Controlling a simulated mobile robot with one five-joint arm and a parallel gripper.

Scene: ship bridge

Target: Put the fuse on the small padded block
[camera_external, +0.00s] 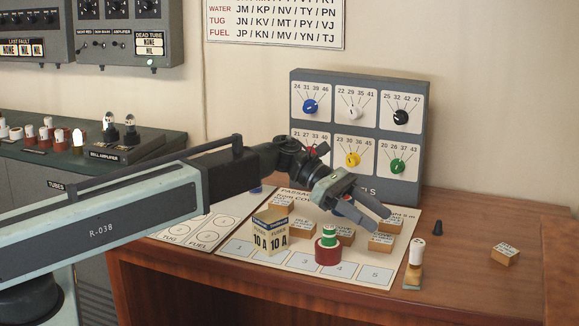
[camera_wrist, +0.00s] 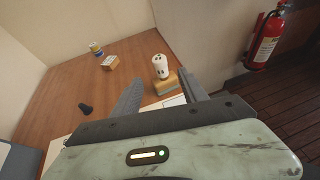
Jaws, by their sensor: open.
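A white cylinder with dark dots, likely the fuse (camera_external: 418,250), is upright at a small wooden block (camera_external: 412,276), likely the padded block, on the right of the desk. In the wrist view the white fuse (camera_wrist: 160,66) and the block (camera_wrist: 165,84) appear between my fingers, farther off. I cannot tell whether the fuse stands on the block or just behind it. My gripper (camera_external: 372,215) is open and empty, above the sheet and left of the fuse and block.
A red cylinder with a green striped top (camera_external: 328,250) and a 10 A box (camera_external: 270,232) stand on the sheet among several labelled blocks. A dark peg (camera_external: 437,228) and another labelled block (camera_external: 505,254) lie right. The dial panel (camera_external: 355,130) stands behind.

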